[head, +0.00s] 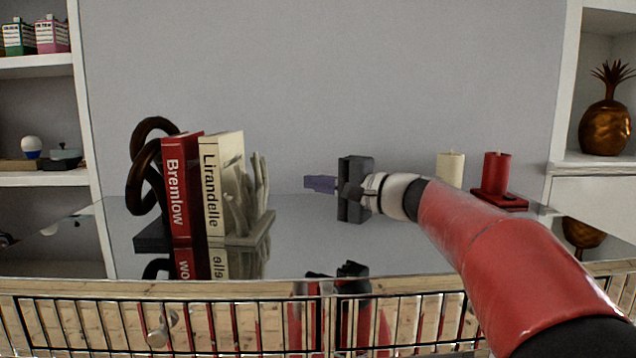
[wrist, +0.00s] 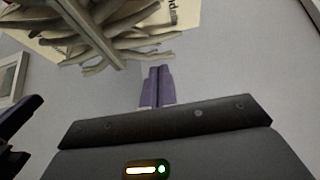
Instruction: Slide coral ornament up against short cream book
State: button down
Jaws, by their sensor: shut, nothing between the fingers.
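The coral ornament (head: 258,205), pale grey branches on a flat base, stands on the glossy shelf just right of the short cream book (head: 213,190), titled "Lirandelle". From here I cannot tell whether its base touches the book. My gripper (head: 308,183), with purple fingers, is shut and empty. It is to the right of the coral, apart from it, pointing left. In the wrist view, the coral (wrist: 110,28) fills the upper left, with part of the cream book (wrist: 186,14) behind it. My shut fingertips (wrist: 157,72) show below the branches.
A red book (head: 180,190) stands left of the cream one, beside a dark looped ornament (head: 140,185). Candles, one cream (head: 450,168) and one red (head: 497,172), stand at the right behind my arm. The shelf between coral and gripper is clear.

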aim_at(255, 182)
jog(key=w+a, duration=0.1)
jog(key=a, duration=0.1)
jog(key=w+a, duration=0.1)
jog(key=a, duration=0.1)
jog(key=w+a, duration=0.1)
jog(key=a, duration=0.2)
jog(key=shift+p, duration=0.35)
jog(key=shift+a, duration=0.6)
jog(key=a+b, duration=0.1)
jog(key=a, duration=0.1)
jog(key=a+b, duration=0.1)
jog(key=a, duration=0.1)
jog(key=shift+s+a+f+b, duration=0.1)
jog(key=shift+s+f+b, duration=0.05)
jog(key=shift+s+b, duration=0.15)
jog(key=shift+a, duration=0.15)
